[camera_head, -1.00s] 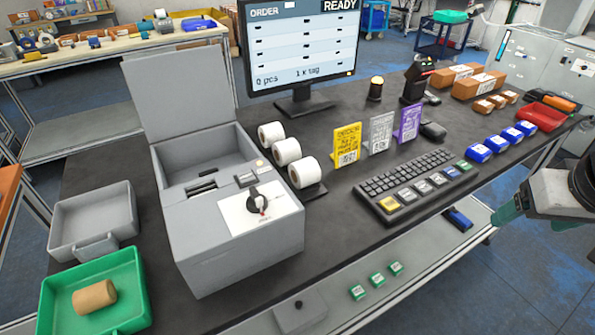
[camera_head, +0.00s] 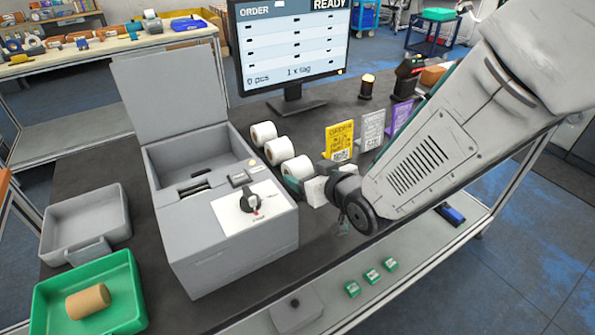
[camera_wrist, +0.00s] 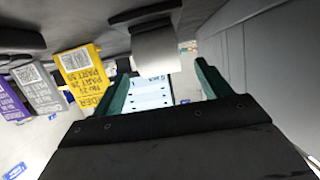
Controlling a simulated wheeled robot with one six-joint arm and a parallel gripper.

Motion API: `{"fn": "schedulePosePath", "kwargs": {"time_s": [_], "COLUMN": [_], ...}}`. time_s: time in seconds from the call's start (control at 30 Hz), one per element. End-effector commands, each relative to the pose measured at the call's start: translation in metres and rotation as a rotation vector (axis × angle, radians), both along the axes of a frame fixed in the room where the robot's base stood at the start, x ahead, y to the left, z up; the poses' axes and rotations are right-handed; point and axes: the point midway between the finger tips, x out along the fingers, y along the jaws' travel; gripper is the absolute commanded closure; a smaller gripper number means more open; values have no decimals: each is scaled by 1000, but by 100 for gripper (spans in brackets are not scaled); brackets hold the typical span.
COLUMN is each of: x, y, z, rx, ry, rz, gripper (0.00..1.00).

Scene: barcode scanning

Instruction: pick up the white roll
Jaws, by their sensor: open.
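Three white rolls stand in a row beside the grey machine: the far one (camera_head: 263,133), the middle one (camera_head: 279,151) and the near one (camera_head: 298,167). My gripper (camera_head: 303,190) is at the near roll, its green fingers partly hidden by my wrist and arm. In the wrist view, which is turned over, a white roll (camera_wrist: 157,50) is in front of the open gripper (camera_wrist: 165,82), roughly in line with the gap between the green fingers. It appears to be beyond the fingertips; I cannot tell whether they touch it.
The grey machine (camera_head: 215,245) with its lid up stands close left of the rolls. Yellow (camera_head: 340,141), grey and purple code cards stand to the right. A monitor (camera_head: 293,50) is behind. A green tray (camera_head: 122,290) holds a brown roll (camera_head: 88,302). My arm hides the keyboard.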

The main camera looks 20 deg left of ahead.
Motion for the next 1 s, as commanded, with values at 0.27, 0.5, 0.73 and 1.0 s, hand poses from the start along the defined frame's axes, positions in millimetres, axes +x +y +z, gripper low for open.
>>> {"fn": "schedulePosePath", "kwargs": {"time_s": [0.27, 0.5, 0.73, 1.0], "x": [25, 34, 33, 33], "y": [28, 39, 39, 38], "z": [-14, -19, -19, -19], "rx": [-1, -2, -2, -1], "ry": [0, 1, 1, 0], "rz": [-1, -1, -1, -1], "gripper": [24, 24, 46, 75]}}
